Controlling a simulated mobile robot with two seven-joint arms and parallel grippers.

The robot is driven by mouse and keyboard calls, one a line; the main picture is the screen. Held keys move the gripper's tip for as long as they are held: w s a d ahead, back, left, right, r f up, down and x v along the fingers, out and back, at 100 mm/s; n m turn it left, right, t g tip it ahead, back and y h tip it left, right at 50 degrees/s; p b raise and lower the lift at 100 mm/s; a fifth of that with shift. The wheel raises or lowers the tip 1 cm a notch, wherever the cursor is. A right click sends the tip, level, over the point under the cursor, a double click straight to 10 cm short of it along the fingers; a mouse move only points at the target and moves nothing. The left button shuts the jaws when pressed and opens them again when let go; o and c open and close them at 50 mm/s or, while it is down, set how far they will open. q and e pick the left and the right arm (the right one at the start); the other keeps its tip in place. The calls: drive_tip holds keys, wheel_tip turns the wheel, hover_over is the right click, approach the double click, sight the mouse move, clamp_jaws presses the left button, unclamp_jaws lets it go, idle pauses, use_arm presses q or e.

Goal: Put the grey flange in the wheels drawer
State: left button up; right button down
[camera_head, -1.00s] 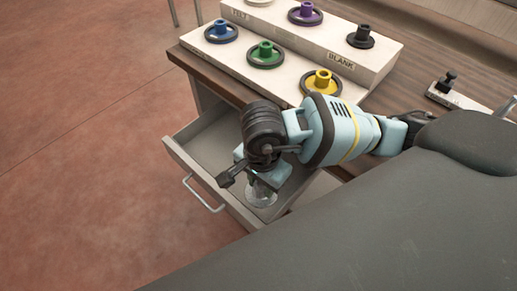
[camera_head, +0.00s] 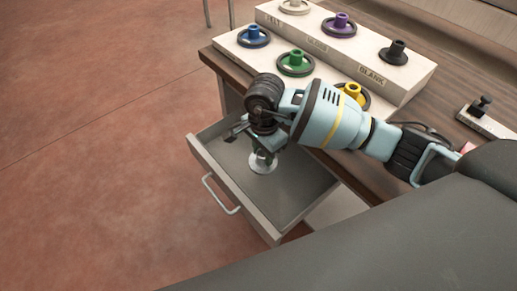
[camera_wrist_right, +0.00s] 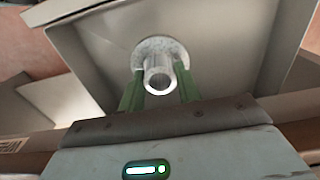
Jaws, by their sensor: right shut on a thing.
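The grey flange (camera_head: 262,163) is a pale disc with a short hub. In the right wrist view the flange (camera_wrist_right: 160,62) shows its hub between the two green fingers. My right gripper (camera_head: 262,150) is shut on the flange and points down over the open drawer (camera_head: 296,205). In the right wrist view the drawer's inside lies behind the flange. I cannot tell whether the flange touches the drawer floor. No label shows on the drawer. My left gripper is not in view.
A stepped pale rack (camera_head: 410,84) on the wooden bench (camera_head: 226,72) holds several coloured wheels, among them green (camera_head: 296,62) and blue (camera_head: 254,36). A small block with a black knob (camera_head: 486,104) sits to the right. Open floor lies left of the drawer.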

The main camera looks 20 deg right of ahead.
sight(258, 150)
drive_tip(key=w, duration=0.3)
drive_tip(key=shift+f, duration=0.15)
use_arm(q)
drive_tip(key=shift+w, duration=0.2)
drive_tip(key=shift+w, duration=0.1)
use_arm(e)
drive_tip(key=shift+w, duration=0.2)
drive_tip(key=shift+w+f, duration=0.15)
drive_tip(key=shift+f, duration=1.6)
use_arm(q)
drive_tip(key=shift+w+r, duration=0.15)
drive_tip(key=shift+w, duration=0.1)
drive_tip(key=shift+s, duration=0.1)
use_arm(e)
drive_tip(key=shift+f, duration=0.35)
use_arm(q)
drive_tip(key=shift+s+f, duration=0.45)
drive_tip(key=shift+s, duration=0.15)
use_arm(e)
drive_tip(key=shift+f, duration=0.2)
